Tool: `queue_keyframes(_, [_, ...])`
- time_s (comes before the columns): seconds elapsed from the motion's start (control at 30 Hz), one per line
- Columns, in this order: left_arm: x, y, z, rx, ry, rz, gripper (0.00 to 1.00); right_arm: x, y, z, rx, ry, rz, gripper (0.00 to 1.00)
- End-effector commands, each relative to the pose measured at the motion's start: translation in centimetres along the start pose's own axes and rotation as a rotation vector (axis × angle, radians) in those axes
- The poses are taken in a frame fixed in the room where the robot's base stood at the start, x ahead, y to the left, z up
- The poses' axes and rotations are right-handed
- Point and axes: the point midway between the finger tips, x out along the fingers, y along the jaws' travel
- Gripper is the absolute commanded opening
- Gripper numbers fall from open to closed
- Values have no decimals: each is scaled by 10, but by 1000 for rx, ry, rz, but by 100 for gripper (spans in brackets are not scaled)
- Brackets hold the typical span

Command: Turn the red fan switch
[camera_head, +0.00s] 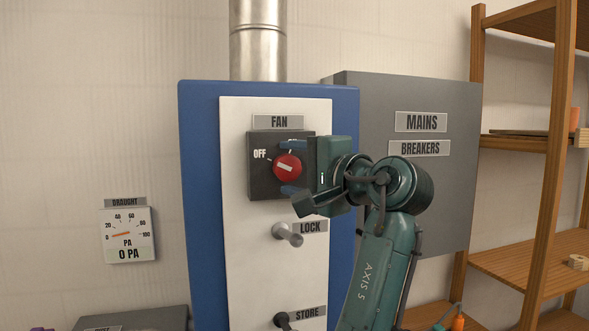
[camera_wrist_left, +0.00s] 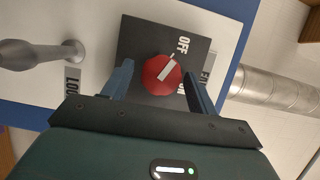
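The red fan switch (camera_head: 287,168) is a round knob with a white pointer bar on a dark plate (camera_head: 262,187) under the FAN label. It also shows in the left wrist view (camera_wrist_left: 154,78), where its bar points roughly toward OFF. The second position label is partly hidden by a finger. My left gripper (camera_head: 291,168) is at the switch, its blue fingers apart, one above and one below the knob. In the left wrist view my left gripper (camera_wrist_left: 160,84) shows gaps between fingers and knob. My right gripper is not in view.
A grey LOCK handle (camera_head: 288,234) sticks out below the switch, and a dark STORE knob (camera_head: 283,320) is lower. The grey MAINS breakers box (camera_head: 440,200) stands right of the blue cabinet (camera_head: 200,200). A draught gauge (camera_head: 128,235) at left reads 0 PA. Wooden shelves (camera_head: 520,262) are at right.

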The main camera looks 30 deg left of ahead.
Motion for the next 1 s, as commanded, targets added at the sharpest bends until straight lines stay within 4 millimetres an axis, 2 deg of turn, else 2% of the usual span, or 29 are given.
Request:
queue_keyframes(0.37, [-6, 0, -1, 1, 3, -1, 63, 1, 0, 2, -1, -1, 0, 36])
queue_keyframes(0.47, [-20, 2, -1, 1, 4, -1, 63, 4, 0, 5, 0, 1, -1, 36])
queue_keyframes(0.8, [-94, 1, 0, 0, 3, -4, 63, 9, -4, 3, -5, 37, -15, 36])
queue_keyframes(1.0, [-123, 0, 0, 0, 1, -4, 63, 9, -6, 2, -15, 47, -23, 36])
